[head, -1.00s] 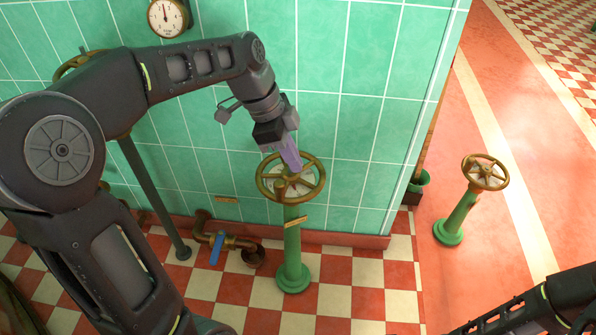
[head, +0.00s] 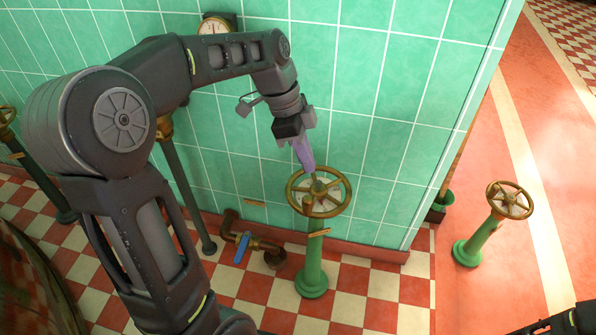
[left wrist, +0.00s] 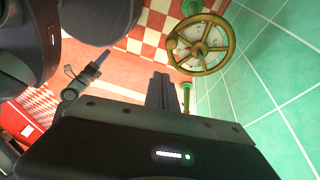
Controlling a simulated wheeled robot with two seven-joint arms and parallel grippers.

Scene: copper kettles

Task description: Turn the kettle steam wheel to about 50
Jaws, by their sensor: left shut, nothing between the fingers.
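A brass handwheel (head: 319,192) with a pale dial face under its spokes tops a green pedestal (head: 313,262) by the tiled wall. I cannot read its marks or tell whether it is the kettle steam wheel. My left gripper (head: 309,168) is shut and empty, pointing down at the wheel's far side. Its tips overlap the far rim in the head view; I cannot tell whether they touch. In the left wrist view the wheel (left wrist: 200,45) shows right of the dark fingers (left wrist: 160,92). What seems to be my right gripper (left wrist: 88,74) is small there, its jaws unclear.
A second brass wheel (head: 510,200) on a green post stands at right, a third (head: 6,117) at far left. A pipe with a blue-handled valve (head: 241,248) runs low by the wall. A round gauge (head: 214,25) hangs above. The red floor at right is mostly open.

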